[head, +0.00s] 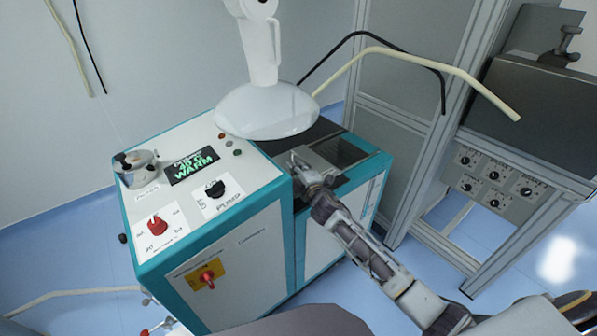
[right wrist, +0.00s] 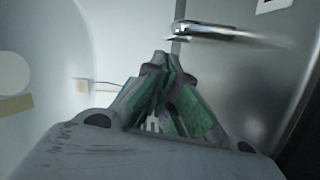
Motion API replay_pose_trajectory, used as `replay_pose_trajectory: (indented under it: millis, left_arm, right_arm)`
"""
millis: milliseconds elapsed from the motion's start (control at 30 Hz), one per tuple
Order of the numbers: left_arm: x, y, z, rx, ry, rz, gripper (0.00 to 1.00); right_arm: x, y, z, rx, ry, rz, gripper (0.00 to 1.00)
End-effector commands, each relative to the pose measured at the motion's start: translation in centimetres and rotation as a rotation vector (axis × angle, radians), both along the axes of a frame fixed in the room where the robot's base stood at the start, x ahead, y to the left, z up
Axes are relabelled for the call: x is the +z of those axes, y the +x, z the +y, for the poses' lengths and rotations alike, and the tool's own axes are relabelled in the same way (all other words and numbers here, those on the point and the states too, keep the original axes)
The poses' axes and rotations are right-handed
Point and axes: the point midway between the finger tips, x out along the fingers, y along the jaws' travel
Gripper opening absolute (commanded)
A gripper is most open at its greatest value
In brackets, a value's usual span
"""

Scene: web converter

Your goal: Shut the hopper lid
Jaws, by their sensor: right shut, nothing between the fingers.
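The teal-edged machine (head: 235,250) stands left of centre in the head view. A grey metal plate (head: 322,158), which looks like the hopper lid, is on its right top beside a dark slatted area. Its exact angle is hard to tell. My right gripper (head: 297,160) is shut and empty, at the plate's left side. In the right wrist view the shut fingertips (right wrist: 160,68) point toward a metal surface (right wrist: 235,75) with a bright handle (right wrist: 210,32). They appear apart from the handle. My left gripper is out of view.
A metal pot (head: 140,168), red knob (head: 156,224) and black pump knob (head: 214,188) are on the left top. A framed stand (head: 500,185) with knobs is at right.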

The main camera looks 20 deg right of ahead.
Motion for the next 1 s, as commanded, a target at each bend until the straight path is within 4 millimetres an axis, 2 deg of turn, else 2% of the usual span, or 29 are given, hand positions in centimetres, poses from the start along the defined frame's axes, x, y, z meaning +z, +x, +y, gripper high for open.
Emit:
replay_pose_trajectory:
  millis: [500, 1000]
  left_arm:
    - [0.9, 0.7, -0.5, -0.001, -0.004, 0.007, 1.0]
    - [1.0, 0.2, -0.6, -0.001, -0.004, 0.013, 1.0]
  right_arm:
    - [-0.2, 3.7, 0.4, 0.0, 0.0, 0.0, 0.0]
    - [-0.2, 4.2, 0.5, 0.0, 0.0, 0.0, 0.0]
